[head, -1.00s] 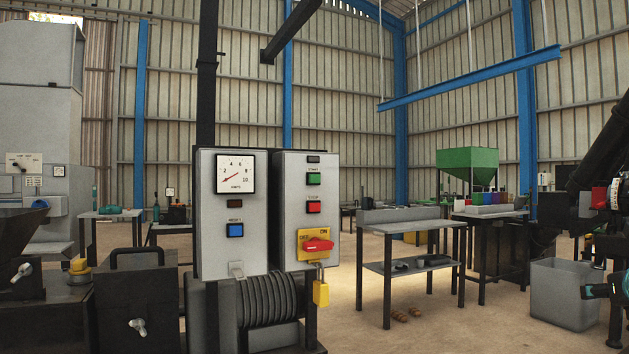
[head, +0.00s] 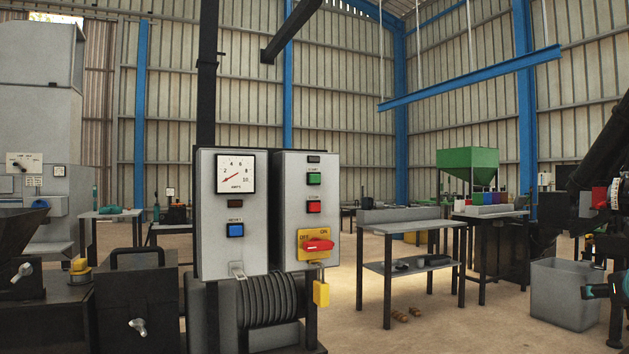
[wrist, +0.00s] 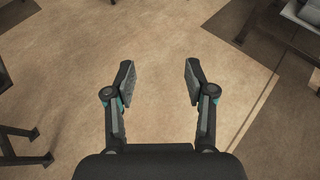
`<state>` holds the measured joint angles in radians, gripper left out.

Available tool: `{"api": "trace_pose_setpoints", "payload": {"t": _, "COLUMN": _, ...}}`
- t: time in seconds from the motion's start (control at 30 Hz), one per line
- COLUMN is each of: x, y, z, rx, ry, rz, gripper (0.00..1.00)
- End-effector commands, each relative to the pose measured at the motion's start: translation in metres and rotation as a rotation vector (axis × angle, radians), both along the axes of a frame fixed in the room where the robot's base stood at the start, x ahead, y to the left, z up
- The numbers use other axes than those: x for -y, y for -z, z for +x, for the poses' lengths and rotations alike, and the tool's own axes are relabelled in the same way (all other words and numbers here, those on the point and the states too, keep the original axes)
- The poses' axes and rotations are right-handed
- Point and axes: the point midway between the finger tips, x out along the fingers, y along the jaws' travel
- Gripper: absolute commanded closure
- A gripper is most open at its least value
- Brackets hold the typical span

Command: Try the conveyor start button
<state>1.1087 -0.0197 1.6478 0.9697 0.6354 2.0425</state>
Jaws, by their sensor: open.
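Two grey control boxes stand side by side in the middle of the head view. The right box (head: 289,222) has a green start button (head: 314,179) above a red stop button (head: 314,207). Below them is a red rotary switch (head: 318,245) on a yellow OFF/ON plate, with a yellow padlock (head: 321,293) hanging under it. The left box (head: 208,232) has an amps dial (head: 236,174) and a blue button (head: 235,230). My gripper (wrist: 158,82) is open and empty in the wrist view, over bare floor, away from the boxes.
A grey table (head: 410,226) with a lower shelf stands right of the boxes. A grey bin (head: 565,292) stands on the floor at the right. A black machine (head: 136,300) stands at the lower left. The floor between table and boxes is partly clear.

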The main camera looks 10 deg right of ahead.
Motion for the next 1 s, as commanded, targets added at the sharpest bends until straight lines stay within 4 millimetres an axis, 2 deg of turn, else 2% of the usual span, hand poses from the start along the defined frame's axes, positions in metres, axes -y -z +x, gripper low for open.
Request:
{"api": "trace_pose_setpoints", "payload": {"t": 0.33, "x": 0.0000, "y": 0.0000, "z": 0.0000, "rx": 0.000, "ry": 0.000, "rz": 0.000, "gripper": 0.45}}
{"api": "trace_pose_setpoints", "payload": {"t": 0.5, "x": 0.0000, "y": 0.0000, "z": 0.0000, "rx": 0.000, "ry": 0.000, "rz": 0.000, "gripper": 0.88}}
{"api": "trace_pose_setpoints", "payload": {"t": 0.57, "x": 0.0000, "y": 0.0000, "z": 0.0000, "rx": 0.000, "ry": 0.000, "rz": 0.000, "gripper": 1.00}}
{"api": "trace_pose_setpoints", "payload": {"t": 1.0, "x": 0.0000, "y": 0.0000, "z": 0.0000, "rx": 0.000, "ry": 0.000, "rz": 0.000, "gripper": 1.00}}
